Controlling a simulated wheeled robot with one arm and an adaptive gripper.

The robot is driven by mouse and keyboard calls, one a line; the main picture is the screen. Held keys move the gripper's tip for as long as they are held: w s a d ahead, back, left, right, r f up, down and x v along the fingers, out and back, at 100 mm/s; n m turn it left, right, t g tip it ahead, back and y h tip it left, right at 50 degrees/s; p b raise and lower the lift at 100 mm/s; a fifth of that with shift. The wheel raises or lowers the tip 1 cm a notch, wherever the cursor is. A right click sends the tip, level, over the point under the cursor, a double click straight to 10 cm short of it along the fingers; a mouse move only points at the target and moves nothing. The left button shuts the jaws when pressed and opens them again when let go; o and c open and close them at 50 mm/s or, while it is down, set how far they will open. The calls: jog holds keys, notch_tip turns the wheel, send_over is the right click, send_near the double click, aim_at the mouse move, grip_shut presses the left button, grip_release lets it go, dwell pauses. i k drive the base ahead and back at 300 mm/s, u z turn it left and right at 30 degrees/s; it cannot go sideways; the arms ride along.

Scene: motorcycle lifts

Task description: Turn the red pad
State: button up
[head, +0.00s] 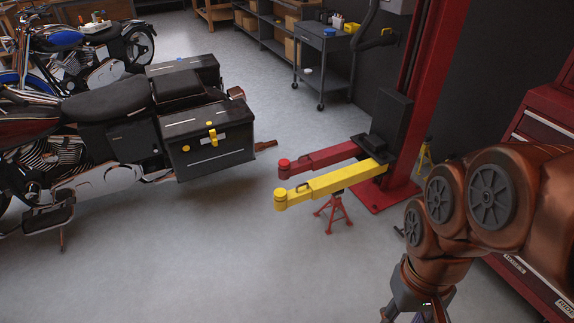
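The red pad (284,162) is a small round cap on the free end of the red lift arm (325,157). The red arm reaches left from the red lift post (429,90). A yellow lift arm (335,181) lies just in front of it, with a yellow pad (280,194) at its end. My gripper (418,314) is at the bottom edge, right of and nearer than both pads, well apart from them. It points down and its lower part is cut off by the frame, so its fingertips are hidden.
A red jack stand (334,213) stands under the yellow arm. A motorcycle with black side cases (209,139) stands to the left, near the pads. A red tool cabinet (541,125) is at the right. The floor in front of the arms is clear.

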aim_at(285, 163)
jog(key=z, duration=0.35)
jog(key=i, duration=2.2)
jog(key=u, duration=1.45)
jog(key=i, duration=0.55)
jog(key=u, duration=0.65)
